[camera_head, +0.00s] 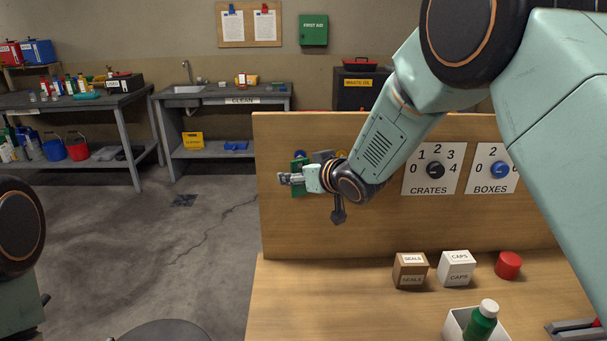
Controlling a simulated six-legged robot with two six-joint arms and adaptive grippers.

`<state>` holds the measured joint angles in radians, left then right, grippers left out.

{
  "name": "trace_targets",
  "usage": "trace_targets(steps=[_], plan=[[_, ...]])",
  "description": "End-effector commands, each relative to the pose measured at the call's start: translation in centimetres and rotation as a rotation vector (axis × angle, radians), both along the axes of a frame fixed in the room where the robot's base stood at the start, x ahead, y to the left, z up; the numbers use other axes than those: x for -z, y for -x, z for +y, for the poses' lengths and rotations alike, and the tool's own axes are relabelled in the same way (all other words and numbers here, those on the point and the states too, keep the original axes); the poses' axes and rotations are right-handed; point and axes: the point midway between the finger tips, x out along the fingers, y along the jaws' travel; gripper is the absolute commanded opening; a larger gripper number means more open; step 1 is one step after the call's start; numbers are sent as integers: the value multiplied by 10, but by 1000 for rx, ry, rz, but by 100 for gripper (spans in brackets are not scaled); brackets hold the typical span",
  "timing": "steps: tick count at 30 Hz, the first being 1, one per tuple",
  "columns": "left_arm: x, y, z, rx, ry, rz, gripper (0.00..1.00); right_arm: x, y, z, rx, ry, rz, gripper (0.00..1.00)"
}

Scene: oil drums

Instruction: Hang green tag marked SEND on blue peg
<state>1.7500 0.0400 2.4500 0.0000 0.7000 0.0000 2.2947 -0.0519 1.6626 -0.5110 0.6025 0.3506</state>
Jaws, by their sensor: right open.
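A green tag (299,190) is at the left part of the upright wooden board, directly below a blue peg (300,154). It seems to hang there, but my gripper covers much of it and I cannot see its hole or read any word on it. My right gripper (290,179) is open in front of the tag, its fingers pointing left. I cannot tell if they touch the tag. Only a part of my left arm shows at the left edge; its gripper is out of view.
A yellow peg (341,154) is right of the blue one. The board also has a CRATES dial (435,170) and a BOXES dial (499,170). On the bench are a SEALS box (411,271), a CAPS box (456,268), a red cylinder (508,265) and a green bottle (483,322).

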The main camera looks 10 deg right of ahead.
Motion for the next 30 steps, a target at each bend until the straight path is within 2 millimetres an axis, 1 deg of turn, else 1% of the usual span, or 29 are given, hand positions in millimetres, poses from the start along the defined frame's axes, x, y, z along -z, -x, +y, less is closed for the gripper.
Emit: trace_targets(steps=[5, 18, 21, 25, 30], plan=[[0, 0, 0, 0, 0, 0, 62, -6, 11, -5, 1, 0, 0, 67], [0, 0, 0, 0, 0, 0, 62, -35, 78, -27, 2, -3, 0, 67], [0, 0, 0, 0, 0, 0, 62, -41, 90, -32, 2, -3, 0, 67], [0, 0, 0, 0, 0, 0, 62, -44, 100, -35, 2, -2, 0, 67], [0, 0, 0, 0, 0, 0, 62, -46, 104, -36, 0, -1, -1, 67]])
